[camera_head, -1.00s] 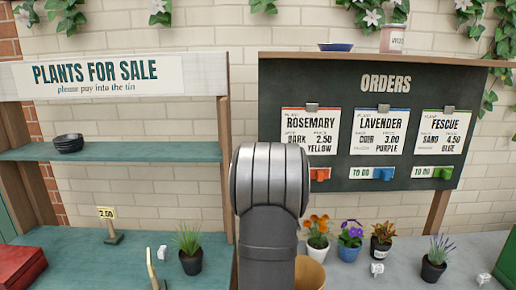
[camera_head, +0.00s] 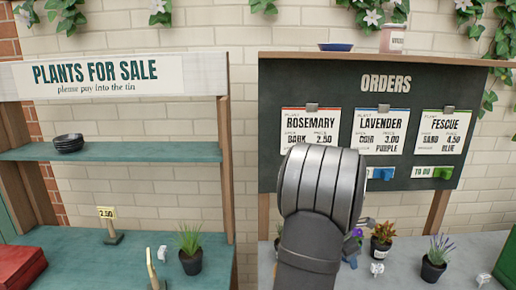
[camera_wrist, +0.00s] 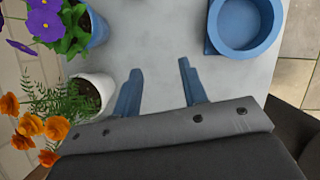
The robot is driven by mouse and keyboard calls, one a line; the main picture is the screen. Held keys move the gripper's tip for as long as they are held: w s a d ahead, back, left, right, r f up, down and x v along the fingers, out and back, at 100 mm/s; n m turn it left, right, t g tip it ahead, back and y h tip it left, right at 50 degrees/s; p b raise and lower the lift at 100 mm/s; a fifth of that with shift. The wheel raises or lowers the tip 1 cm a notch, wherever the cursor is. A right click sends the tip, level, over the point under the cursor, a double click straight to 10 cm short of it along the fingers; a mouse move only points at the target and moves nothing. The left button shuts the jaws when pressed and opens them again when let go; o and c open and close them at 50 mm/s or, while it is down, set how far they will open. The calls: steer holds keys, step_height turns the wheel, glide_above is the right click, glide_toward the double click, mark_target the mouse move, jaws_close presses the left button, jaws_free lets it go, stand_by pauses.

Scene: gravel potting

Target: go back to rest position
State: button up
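My gripper (camera_wrist: 160,68) is open in the wrist view, its two blue fingers apart over the bare grey bench with nothing between them. A white pot with orange flowers (camera_wrist: 92,92) is left of the fingers, and a blue pot with purple flowers (camera_wrist: 97,28) is at the upper left. A blue round dish on a square base (camera_wrist: 246,22) is at the upper right. In the head view my arm rises in front of the grey bench and hides part of the orders board; the gripper itself is mostly hidden behind it.
On the grey bench stand a dark pot with orange flowers (camera_head: 382,242) and a lavender pot (camera_head: 434,262). The teal bench holds a grassy plant (camera_head: 190,248), a price sign (camera_head: 110,225) and a red box (camera_head: 20,268). Black bowls (camera_head: 69,143) sit on the shelf.

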steer(key=s+d+f+m+g, duration=0.1)
steer(key=s+d+m, duration=0.2)
steer(key=s+d, duration=0.6)
steer(key=shift+s+d, duration=0.4)
steer(key=shift+d, duration=0.2)
steer(key=w+a+r+n+t, duration=0.1)
steer(key=w+a+n, duration=0.3)
steer(key=w+a, duration=1)
steer(key=shift+a+r+n+t, duration=0.3)
steer(key=shift+a+n, duration=0.1)
steer(key=shift+a, duration=1.2)
steer(key=shift+w, duration=0.1)
steer(key=shift+d, duration=0.1)
